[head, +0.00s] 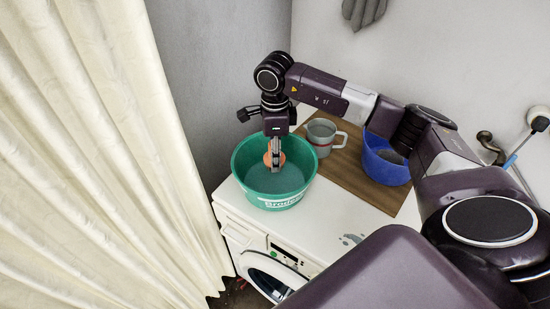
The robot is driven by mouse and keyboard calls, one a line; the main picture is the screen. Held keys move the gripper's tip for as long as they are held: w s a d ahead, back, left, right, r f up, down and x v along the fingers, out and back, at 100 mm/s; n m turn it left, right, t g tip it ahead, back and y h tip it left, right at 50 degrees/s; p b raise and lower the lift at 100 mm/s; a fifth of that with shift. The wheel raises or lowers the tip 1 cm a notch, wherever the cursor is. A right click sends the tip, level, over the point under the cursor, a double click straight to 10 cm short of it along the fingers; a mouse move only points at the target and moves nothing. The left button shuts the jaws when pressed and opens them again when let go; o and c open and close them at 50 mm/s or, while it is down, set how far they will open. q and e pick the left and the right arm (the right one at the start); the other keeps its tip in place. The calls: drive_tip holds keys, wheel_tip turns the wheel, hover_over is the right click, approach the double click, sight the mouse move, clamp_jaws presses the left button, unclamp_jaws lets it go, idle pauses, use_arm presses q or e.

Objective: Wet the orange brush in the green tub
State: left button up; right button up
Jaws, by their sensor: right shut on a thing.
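The green tub (276,201) stands on the white washing machine's top, at its left end, and holds what looks like water. My right gripper (275,166) points down inside the tub's outline, shut on the orange brush (268,158). The brush is partly hidden by the gripper fingers. Its lower end is at or near the water surface; I cannot tell exactly how deep it is. My left gripper is not in view.
A grey mug (320,137) and a blue tub (384,169) stand on a brown wooden board (345,169) right of the green tub. The washing machine (330,225) has free white surface in front. A cream curtain (100,150) hangs at left.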

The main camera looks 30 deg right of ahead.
drive_tip(key=shift+r+p, duration=1.45)
drive_tip(key=shift+r, duration=1.45)
